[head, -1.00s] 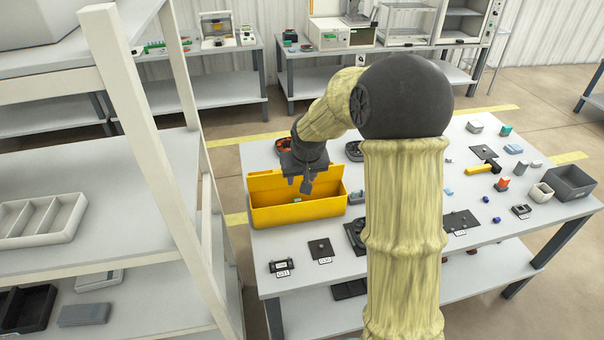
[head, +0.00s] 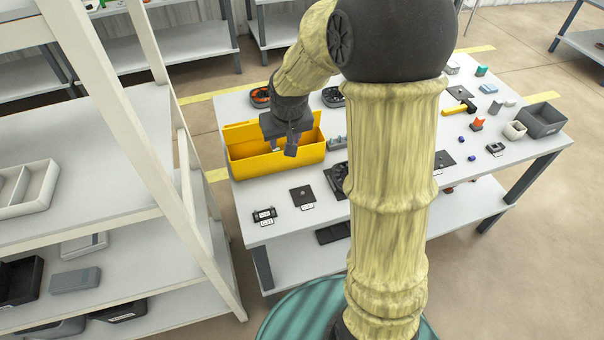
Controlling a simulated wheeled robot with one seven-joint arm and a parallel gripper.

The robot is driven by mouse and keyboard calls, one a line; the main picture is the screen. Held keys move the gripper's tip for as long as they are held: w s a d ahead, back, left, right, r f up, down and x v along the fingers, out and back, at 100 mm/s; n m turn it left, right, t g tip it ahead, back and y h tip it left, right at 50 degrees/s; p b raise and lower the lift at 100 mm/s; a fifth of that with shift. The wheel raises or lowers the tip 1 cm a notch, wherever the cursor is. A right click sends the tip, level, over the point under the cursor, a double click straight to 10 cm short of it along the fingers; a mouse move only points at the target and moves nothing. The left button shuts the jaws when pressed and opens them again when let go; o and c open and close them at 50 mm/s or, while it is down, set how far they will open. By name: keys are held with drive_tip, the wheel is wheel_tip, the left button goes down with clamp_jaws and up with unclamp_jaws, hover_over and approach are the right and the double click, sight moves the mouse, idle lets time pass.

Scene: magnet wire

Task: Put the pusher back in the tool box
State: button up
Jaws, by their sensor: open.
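The yellow tool box (head: 285,165) stands open at the left end of the work table, its lid raised behind it. My gripper (head: 284,146) points down at the box's opening. It is open, with its fingers over or just inside the front part of the box. A small pale piece (head: 275,149) shows beside the fingers, inside the box; I cannot tell if it is the pusher. I cannot pick out the pusher with certainty. My arm hides the middle of the table.
Labelled black parts (head: 302,196) lie in front of the box. A white shelf rack (head: 165,188) stands close on the left.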

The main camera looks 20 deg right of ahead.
drive_tip(key=s+f+g, duration=0.1)
drive_tip(key=s, duration=1.6)
drive_tip(key=shift+d+f, duration=0.2)
drive_tip(key=shift+f, duration=0.15)
drive_tip(key=shift+s, duration=0.1)
